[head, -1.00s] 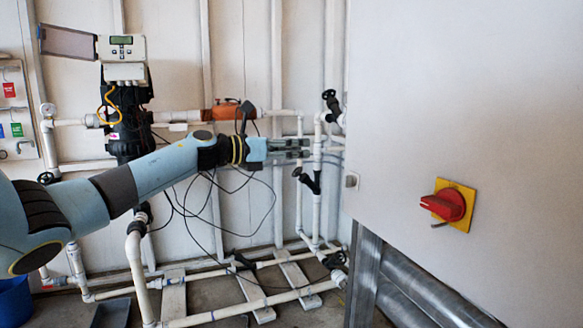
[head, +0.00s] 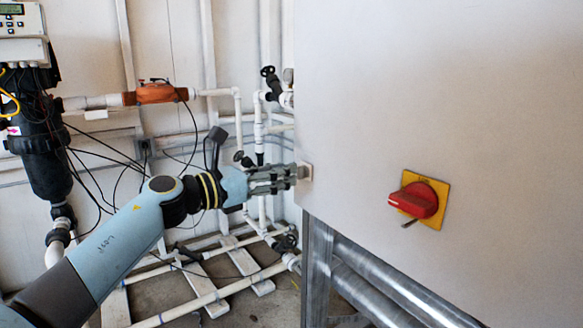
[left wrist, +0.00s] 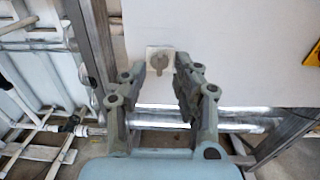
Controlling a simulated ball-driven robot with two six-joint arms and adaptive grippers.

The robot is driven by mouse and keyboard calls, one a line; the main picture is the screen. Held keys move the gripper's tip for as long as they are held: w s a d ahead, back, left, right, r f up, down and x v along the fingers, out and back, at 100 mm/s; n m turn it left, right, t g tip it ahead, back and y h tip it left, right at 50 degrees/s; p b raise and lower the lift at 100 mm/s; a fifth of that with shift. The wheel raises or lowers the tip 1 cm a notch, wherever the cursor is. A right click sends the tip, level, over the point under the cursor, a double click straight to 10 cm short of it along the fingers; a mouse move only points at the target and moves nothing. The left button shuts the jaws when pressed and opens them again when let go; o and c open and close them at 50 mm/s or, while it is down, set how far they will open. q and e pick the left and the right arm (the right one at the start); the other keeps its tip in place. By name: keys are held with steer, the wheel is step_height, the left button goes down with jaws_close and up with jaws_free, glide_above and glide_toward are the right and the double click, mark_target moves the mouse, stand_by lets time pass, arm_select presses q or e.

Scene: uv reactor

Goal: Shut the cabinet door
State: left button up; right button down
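The cabinet door (head: 440,90) is a large pale grey panel filling the right of the head view; its left edge is upright. A small metal latch (head: 304,172) sits at that edge, low down. It also shows in the left wrist view (left wrist: 160,62) as a square plate with a round keyhole-like piece. My left gripper (head: 294,174) is at the latch, coming from the left. In the left wrist view its fingers (left wrist: 161,68) are apart, one on each side of the latch, with nothing clearly gripped. Whether they touch the door cannot be told. My right gripper is out of view.
A red rotary switch (head: 416,199) on a yellow plate sticks out of the panel. Metal legs (head: 318,265) and steel tubes (head: 375,285) are below. White pipes (head: 185,305), black cables and an orange valve actuator (head: 160,93) stand by the left wall.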

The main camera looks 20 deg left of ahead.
mark_target(298, 168)
arm_select(q)
steer(key=shift+x, duration=1.7)
jaws_close()
